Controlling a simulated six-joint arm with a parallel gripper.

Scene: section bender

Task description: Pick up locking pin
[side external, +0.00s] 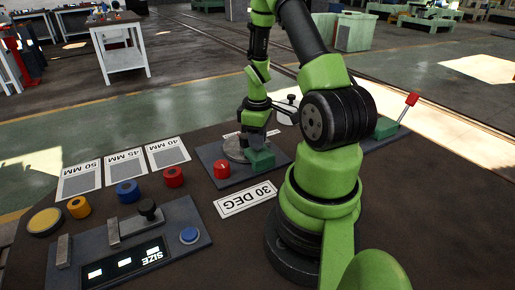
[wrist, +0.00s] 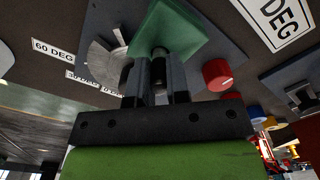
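In the wrist view, the two dark fingers of my gripper (wrist: 159,82) reach up to a green block (wrist: 172,32). A dark upright cylinder (wrist: 158,68), which looks like the locking pin, shows between the fingers by the block. I cannot tell whether the fingers touch it. In the side view, my gripper (side external: 246,136) is low over the grey plate, beside the green block (side external: 262,160). The pin cannot be made out there.
A red knob (side external: 222,169) sits on the plate's near left corner. A round metal disc (side external: 234,151) lies beside the block. Red, blue and yellow rings (side external: 128,191) and a control panel (side external: 182,212) are at left. A red-topped lever (side external: 411,100) stands at right.

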